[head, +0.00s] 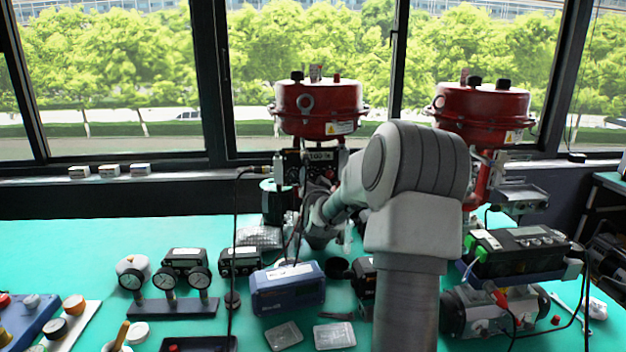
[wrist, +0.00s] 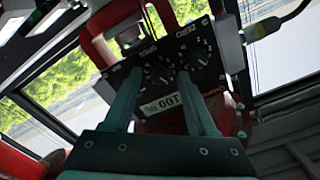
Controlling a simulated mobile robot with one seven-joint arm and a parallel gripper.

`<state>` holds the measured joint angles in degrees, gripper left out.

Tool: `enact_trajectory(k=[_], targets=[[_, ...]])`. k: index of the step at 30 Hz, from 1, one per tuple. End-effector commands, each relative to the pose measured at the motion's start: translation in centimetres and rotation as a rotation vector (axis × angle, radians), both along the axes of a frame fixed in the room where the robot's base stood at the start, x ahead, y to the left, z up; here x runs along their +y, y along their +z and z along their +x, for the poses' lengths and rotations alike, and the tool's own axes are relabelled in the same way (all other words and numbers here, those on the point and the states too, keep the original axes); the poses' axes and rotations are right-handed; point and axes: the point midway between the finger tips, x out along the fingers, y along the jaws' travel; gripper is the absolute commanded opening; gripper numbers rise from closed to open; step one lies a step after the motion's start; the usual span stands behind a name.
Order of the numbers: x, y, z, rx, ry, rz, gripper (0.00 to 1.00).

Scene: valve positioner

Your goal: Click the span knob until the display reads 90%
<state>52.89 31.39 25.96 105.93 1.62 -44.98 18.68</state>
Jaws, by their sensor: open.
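The positioner's black panel (wrist: 215,75) shows in the wrist view, turned nearly upside down. Above the display in that picture are two black knobs. The span knob (wrist: 157,77) is the left one and the zero knob (wrist: 202,56) the right one. My gripper (wrist: 158,76) is open, its fingertips on either side of the span knob in the picture. I cannot tell whether they touch it. In the head view the display (head: 320,155) also reads about 100 %, and my arm hides the lower panel and the knobs.
A red actuator (head: 318,108) stands above the panel, with a second red actuator (head: 482,115) to the right. Gauges (head: 170,280), a blue box (head: 288,288) and other instruments crowd the front of the green bench (head: 60,240). A cable hangs left of the panel.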

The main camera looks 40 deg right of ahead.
Motion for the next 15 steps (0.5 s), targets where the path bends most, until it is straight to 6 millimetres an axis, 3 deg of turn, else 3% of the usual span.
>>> enact_trajectory(k=[6,15], targets=[[0.02,-0.02,0.02,0.001,0.001,0.000,0.57],[0.02,-0.01,0.01,0.000,0.000,0.000,0.03]])
